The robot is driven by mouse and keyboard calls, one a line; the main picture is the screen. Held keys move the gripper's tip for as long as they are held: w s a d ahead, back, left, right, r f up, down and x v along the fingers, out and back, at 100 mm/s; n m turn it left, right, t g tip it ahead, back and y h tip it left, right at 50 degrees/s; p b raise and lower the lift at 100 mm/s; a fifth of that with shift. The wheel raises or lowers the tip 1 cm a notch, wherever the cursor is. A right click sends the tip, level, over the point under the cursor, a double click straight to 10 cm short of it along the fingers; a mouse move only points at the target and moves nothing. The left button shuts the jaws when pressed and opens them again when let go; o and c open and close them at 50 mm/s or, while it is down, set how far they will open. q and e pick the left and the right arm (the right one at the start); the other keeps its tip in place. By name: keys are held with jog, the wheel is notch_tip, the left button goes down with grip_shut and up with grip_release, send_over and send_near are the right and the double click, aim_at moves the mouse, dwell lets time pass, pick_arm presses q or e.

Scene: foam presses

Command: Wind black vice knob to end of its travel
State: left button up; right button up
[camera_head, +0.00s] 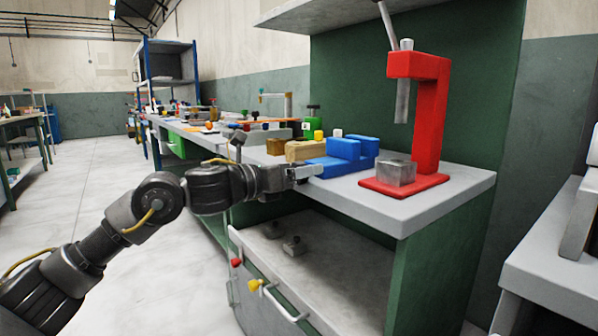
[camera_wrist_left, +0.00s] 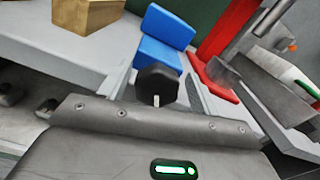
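The black knob (camera_wrist_left: 157,85) shows in the left wrist view, many-sided, with a small pale mark on its near edge. It sits in front of the blue vice (camera_wrist_left: 166,40). In the head view the blue vice (camera_head: 346,150) stands on the bench, and I cannot make out the black knob there. My left gripper (camera_head: 312,171) is at the vice's near left end. In the left wrist view its fingers (camera_wrist_left: 158,90) are apart, one on each side of the knob, with gaps seeming to show. Whether they touch it is hard to see. My right gripper is in neither view.
The red press (camera_head: 433,110) with a metal block (camera_head: 396,172) on its base stands right of the vice. A wooden block (camera_head: 305,150) and a green-and-black item (camera_head: 313,120) stand left and behind. The grey bench top (camera_head: 440,200) is clear at the front right.

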pick_arm(q)
jog(key=shift+w+f, duration=0.1)
jog(key=shift+f, duration=0.05)
jog(key=shift+a+f+b, duration=0.1)
jog(key=shift+b, duration=0.3)
jog(key=m+b, duration=0.4)
jog(key=shift+f, duration=0.3)
jog(key=r+p+v, duration=0.1)
jog(key=p+v, duration=0.2)
jog(key=v, duration=0.8)
notch_tip(320, 180, down, 27)
jog(key=s+a+n+t+y, duration=0.2)
jog(key=n+t+y, duration=0.2)
jog(key=n, duration=1.8)
jog(key=shift+s+r+n+t+y, duration=0.2)
jog(key=shift+s+n+t+y, duration=0.2)
jog(key=shift+y, duration=0.7)
